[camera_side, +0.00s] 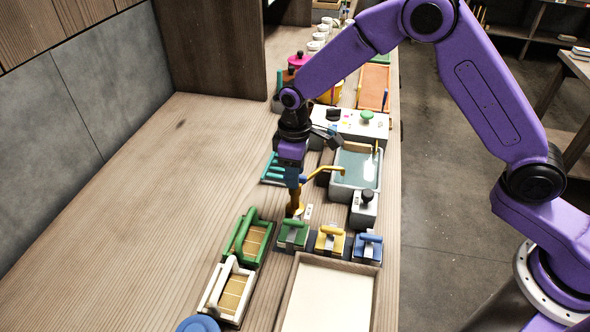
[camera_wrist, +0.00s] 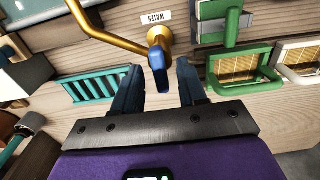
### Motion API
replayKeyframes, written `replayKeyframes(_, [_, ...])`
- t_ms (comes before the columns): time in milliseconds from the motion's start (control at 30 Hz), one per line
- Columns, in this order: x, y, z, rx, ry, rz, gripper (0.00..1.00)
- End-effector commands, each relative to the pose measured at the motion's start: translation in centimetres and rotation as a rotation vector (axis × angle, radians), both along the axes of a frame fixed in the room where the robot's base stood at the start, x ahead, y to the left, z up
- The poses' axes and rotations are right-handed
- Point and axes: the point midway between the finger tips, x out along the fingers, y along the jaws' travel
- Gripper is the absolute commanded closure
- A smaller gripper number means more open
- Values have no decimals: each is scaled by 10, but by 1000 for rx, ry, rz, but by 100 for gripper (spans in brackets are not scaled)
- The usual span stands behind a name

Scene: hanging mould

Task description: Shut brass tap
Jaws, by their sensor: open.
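The brass tap (camera_side: 326,170) stands at the near left of the grey sink (camera_side: 337,190), its curved spout reaching over the basin. In the wrist view the brass pipe (camera_wrist: 110,35) bends in from the upper left, and the tap's blue lever handle (camera_wrist: 158,72) shows between my fingers. My gripper (camera_side: 292,178) is directly above the tap's base, pointing down. Its dark blue fingers (camera_wrist: 159,85) are apart, one on each side of the lever, with visible gaps. In the side view my gripper hides the lever. I cannot tell whether water runs from the spout.
A white WATER label (camera_wrist: 150,17) lies beside the tap. A teal rack (camera_side: 273,170) is to its left. Green, yellow and blue-handled tools (camera_side: 331,240) and a green-handled mould (camera_side: 249,238) stand nearby. The bench's left side is clear.

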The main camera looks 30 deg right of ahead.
Motion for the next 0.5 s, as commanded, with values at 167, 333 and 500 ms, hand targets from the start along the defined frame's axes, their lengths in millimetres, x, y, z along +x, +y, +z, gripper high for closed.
replayKeyframes(167, [0,0,0,0,0,0,88])
replayKeyframes(333, [0,0,0,0,0,0,100])
replayKeyframes(500, [0,0,1,0,0,-13,100])
